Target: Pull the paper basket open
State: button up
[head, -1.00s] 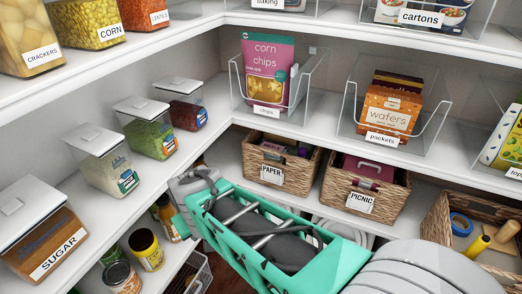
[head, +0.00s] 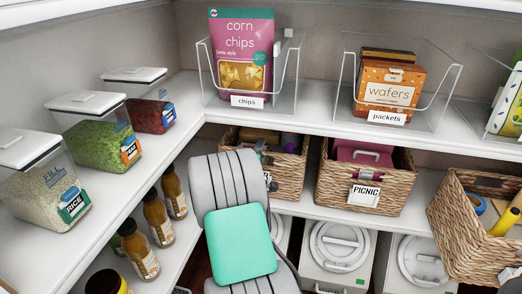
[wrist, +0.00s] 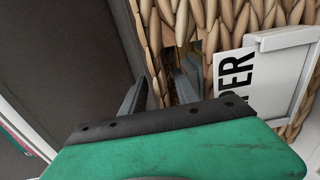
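The paper basket (head: 290,178) is a wicker basket on the lower shelf, left of the picnic basket. My arm covers its left part and label in the head view. The wrist view shows its woven front (wrist: 200,30) close up, with the white label (wrist: 235,75) reading "PER" to the right of my fingers. My gripper (wrist: 163,82) is at the basket's front, left of the label. Its two fingers are apart, with a dark gap in the weave near the right finger. No grip on the wicker is visible. In the head view my arm mostly hides the gripper.
The picnic basket (head: 330,185) stands close on the right, and another wicker basket (head: 460,230) juts out farther right. White lidded bins (head: 340,245) stand below. Bottles (head: 158,218) line the left lower shelf. The shelf with chips and wafers is overhead.

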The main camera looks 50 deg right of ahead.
jog(key=shift+w+d, duration=0.2)
jog(key=shift+d, duration=0.25)
grip_shut()
dwell(1.1)
